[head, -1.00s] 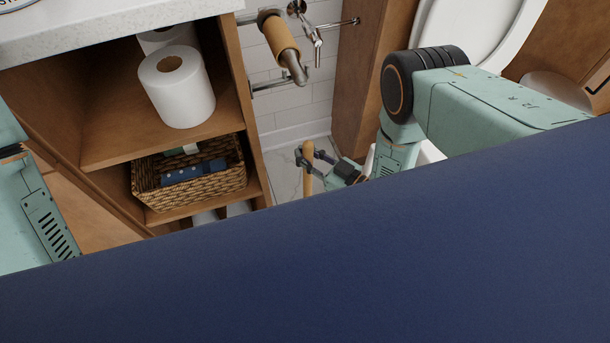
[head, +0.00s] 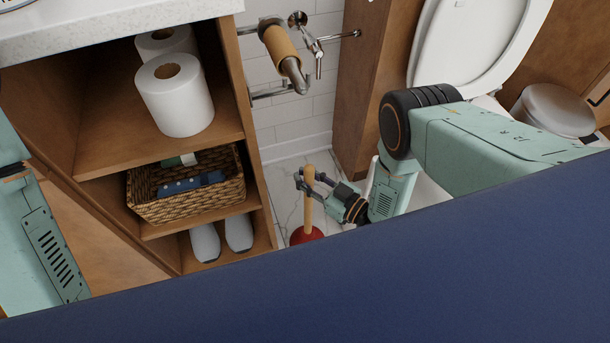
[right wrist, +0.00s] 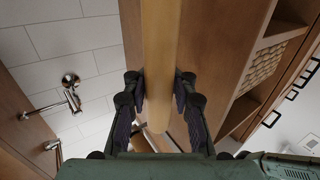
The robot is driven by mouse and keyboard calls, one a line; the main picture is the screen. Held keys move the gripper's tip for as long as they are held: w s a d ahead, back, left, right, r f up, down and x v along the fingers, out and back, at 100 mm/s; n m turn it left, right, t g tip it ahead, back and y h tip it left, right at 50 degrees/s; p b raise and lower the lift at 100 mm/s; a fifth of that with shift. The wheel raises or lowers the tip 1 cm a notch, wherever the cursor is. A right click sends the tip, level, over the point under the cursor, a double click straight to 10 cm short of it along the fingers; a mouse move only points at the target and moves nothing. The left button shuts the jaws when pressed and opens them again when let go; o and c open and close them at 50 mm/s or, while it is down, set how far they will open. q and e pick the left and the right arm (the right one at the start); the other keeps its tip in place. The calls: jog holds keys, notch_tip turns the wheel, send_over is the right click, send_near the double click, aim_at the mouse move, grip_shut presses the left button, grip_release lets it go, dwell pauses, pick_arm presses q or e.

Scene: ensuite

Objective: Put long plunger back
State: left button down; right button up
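The long plunger has a pale wooden handle (head: 308,208) and a red rubber cup (head: 305,235). It is upright over the tiled floor, between the shelf cabinet and the wooden panel by the toilet. The cup's lower part is hidden behind my dark blue body, so I cannot tell whether it touches the floor. My right gripper (head: 312,183) is shut on the upper handle. In the right wrist view the handle (right wrist: 160,40) runs between the two finger pads of my right gripper (right wrist: 159,93). My left arm shows at the left edge; its gripper is out of view.
A toilet (head: 480,45) and lidded bin (head: 555,108) are at right.

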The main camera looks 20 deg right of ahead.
jog(key=o, duration=0.4)
jog(key=shift+o, duration=0.2)
jog(key=shift+r, duration=0.15)
jog(key=s+d+f+m+g+h+p, duration=0.2)
jog(key=s+d+m+g+h+p, duration=0.35)
jog(key=s, duration=0.75)
jog(key=s+d+r+m+g+h, duration=0.1)
jog(key=s+r+g, duration=0.3)
jog(key=s, duration=0.4)
jog(key=s+d+r+m+g+h+b, duration=0.1)
jog(key=s+d+r+g+h, duration=0.1)
jog(key=s, duration=0.7)
jog(key=r+g+h, duration=0.1)
jog(key=g+h, duration=0.1)
jog(key=g, duration=0.1)
jog(key=shift+s+d+r, duration=0.25)
jog(key=shift+d+r, duration=0.05)
jog(key=shift+r, duration=0.1)
